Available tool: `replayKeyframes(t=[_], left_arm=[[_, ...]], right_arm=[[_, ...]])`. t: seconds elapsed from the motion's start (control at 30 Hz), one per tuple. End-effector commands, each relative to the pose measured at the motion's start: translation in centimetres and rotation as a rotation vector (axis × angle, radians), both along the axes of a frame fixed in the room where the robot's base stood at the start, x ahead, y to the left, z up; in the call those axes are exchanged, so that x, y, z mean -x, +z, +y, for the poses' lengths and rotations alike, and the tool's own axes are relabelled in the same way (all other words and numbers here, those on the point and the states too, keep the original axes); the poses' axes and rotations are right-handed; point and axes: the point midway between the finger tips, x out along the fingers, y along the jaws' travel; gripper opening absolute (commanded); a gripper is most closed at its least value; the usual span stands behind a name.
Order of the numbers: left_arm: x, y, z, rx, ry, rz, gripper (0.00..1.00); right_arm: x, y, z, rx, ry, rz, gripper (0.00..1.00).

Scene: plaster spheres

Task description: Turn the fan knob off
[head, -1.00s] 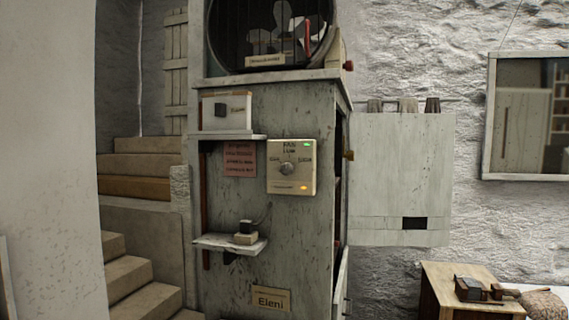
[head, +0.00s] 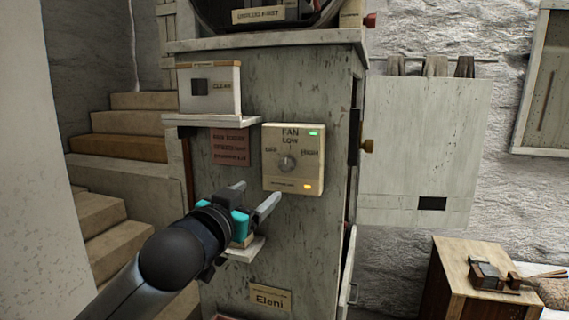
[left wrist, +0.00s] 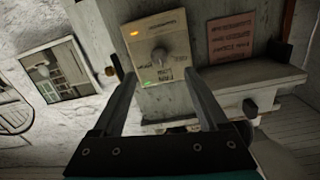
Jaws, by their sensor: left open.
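The fan control panel (head: 270,180) is a cream plate on the front of a grey cabinet, marked FAN, OFF at left, LOW at top and HIGH at right. Its round grey knob (head: 287,163) is in the middle; I cannot tell its setting surely. A green light shows at the panel's upper right and an amber one at lower right. My left gripper (head: 259,192) is open and empty, below and left of the knob, apart from it. In the left wrist view the knob (left wrist: 159,54) lies ahead between the fingers (left wrist: 162,74). My right gripper is not in view.
A small shelf (head: 212,120) holding a white box (head: 209,90) juts out up and left of the panel. A lower shelf (head: 244,252) is partly behind my gripper. A red-brown sign (head: 230,147) hangs beside the panel. A wooden table (head: 452,280) stands at right.

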Motion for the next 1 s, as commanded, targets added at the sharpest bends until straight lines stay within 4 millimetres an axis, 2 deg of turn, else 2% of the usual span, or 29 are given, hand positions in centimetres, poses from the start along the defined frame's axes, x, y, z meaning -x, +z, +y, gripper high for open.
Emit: replayKeyframes(t=[0.07, 0.27, 1.0], left_arm=[[0.4, 1.1, -0.3, -0.001, -0.008, -0.014, 0.76], [-0.6, 1.3, -0.8, 0.001, -0.01, -0.016, 0.76], [-8.9, 1.3, -3.8, 0.001, -0.009, -0.017, 0.76]], right_arm=[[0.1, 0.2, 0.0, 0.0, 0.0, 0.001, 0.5], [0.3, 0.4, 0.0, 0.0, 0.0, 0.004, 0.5], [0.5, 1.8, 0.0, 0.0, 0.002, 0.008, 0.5]])
